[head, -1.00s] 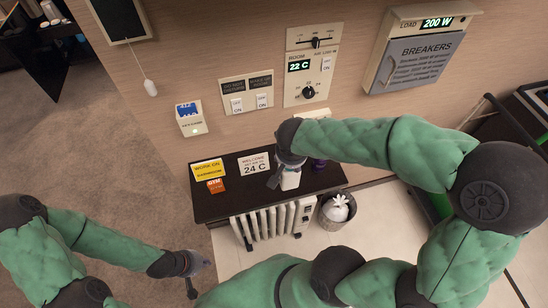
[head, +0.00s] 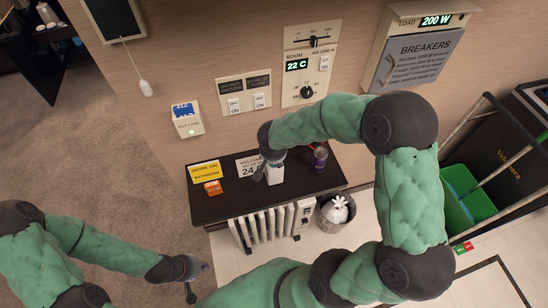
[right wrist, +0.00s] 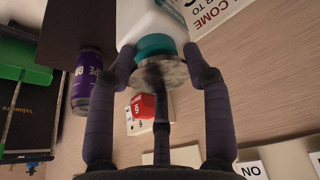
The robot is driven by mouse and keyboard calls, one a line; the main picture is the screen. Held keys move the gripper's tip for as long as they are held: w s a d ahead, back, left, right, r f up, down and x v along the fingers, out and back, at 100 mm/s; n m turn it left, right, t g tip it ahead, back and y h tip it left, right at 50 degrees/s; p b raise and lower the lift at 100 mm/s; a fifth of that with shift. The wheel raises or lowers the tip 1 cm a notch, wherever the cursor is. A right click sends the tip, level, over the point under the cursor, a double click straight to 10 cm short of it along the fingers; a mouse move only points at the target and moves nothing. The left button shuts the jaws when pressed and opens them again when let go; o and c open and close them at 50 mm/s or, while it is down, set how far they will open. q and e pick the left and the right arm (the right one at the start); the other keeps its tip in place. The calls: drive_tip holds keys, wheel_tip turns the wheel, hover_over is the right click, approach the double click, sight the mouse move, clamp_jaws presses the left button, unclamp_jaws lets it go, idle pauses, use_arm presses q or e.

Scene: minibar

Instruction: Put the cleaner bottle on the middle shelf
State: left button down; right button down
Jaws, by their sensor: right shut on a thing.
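The cleaner bottle (head: 275,173) is white, and its teal cap (right wrist: 154,45) shows in the right wrist view. My right gripper (head: 270,157) is shut on it near the cap, with the fingers on either side. The bottle is over the dark tabletop (head: 235,200); I cannot tell whether its base touches. My left gripper (head: 194,277) is empty at the lower left, away from the table, with its fingers apart. I cannot make out a middle shelf in these frames.
A purple can (head: 319,158) stands right of the bottle. Signs (head: 207,172) lie at the table's left. Below are a white radiator (head: 265,224) and a waste bin (head: 335,212). A green-bucket cart (head: 468,195) stands at right. Wall panels rise behind the table.

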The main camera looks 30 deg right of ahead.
drive_tip(key=shift+f, duration=0.15)
drive_tip(key=c, duration=0.5)
unclamp_jaws()
drive_tip(key=shift+c, duration=0.2)
